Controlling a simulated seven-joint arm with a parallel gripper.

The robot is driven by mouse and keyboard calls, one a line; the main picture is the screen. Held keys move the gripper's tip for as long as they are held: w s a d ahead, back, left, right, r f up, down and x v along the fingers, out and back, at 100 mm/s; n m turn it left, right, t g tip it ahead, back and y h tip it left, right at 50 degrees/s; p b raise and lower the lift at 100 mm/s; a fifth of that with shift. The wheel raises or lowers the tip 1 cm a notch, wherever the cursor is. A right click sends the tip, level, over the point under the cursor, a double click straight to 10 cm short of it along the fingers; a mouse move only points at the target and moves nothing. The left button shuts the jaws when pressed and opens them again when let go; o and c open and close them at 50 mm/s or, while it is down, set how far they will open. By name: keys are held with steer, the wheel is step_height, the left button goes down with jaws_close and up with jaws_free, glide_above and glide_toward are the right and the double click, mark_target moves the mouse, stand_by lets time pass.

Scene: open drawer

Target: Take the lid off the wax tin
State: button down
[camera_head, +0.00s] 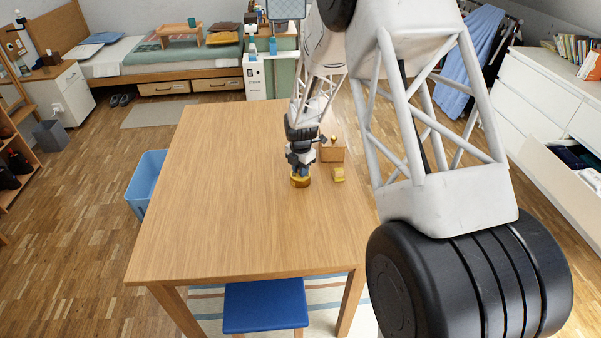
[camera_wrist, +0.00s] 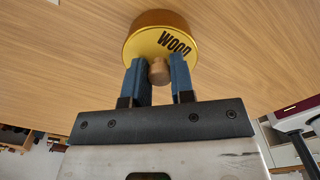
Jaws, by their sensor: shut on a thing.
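The wax tin (camera_head: 300,183) stands on the wooden table, right of its middle, directly below my gripper (camera_head: 300,172). In the wrist view the tin (camera_wrist: 150,19) has a brownish-gold side. Its yellow lid (camera_wrist: 150,45) carries the dark word "WOOD" and a small round wooden knob (camera_wrist: 158,72). My gripper's blue fingers (camera_wrist: 159,62) stand on both sides of the knob and are shut on it. The lid appears to sit on the tin; the seam between them is not clear.
A small yellow block-like item (camera_head: 338,175) lies just right of the tin. A small wooden box (camera_head: 332,153) with items in it stands behind that. The table's left and front parts (camera_head: 220,200) are clear. A blue stool (camera_head: 264,306) is at the front edge.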

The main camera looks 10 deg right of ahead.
steer(key=shift+r, duration=0.1)
steer(key=shift+r, duration=1.4)
steer(key=shift+s+r, duration=0.2)
steer(key=shift+r, duration=0.1)
steer(key=s+d+r, duration=0.1)
steer(key=s, duration=1.4)
steer(key=shift+s+d+r, duration=0.15)
steer(key=shift+s+d, duration=0.1)
steer(key=shift+d, duration=0.1)
steer(key=shift+w, duration=0.1)
steer(key=shift+n, duration=0.3)
steer(key=w+a+f, duration=0.1)
steer(key=w+a, duration=0.2)
steer(key=w+a+f, duration=0.1)
steer(key=w+a, duration=0.1)
steer(key=w, duration=0.2)
steer(key=w+a+f, duration=0.1)
steer(key=w+a, duration=0.2)
steer(key=w, duration=0.1)
steer(key=shift+w+a, duration=0.25)
steer(key=shift+a, duration=0.05)
steer(key=shift+w, duration=0.1)
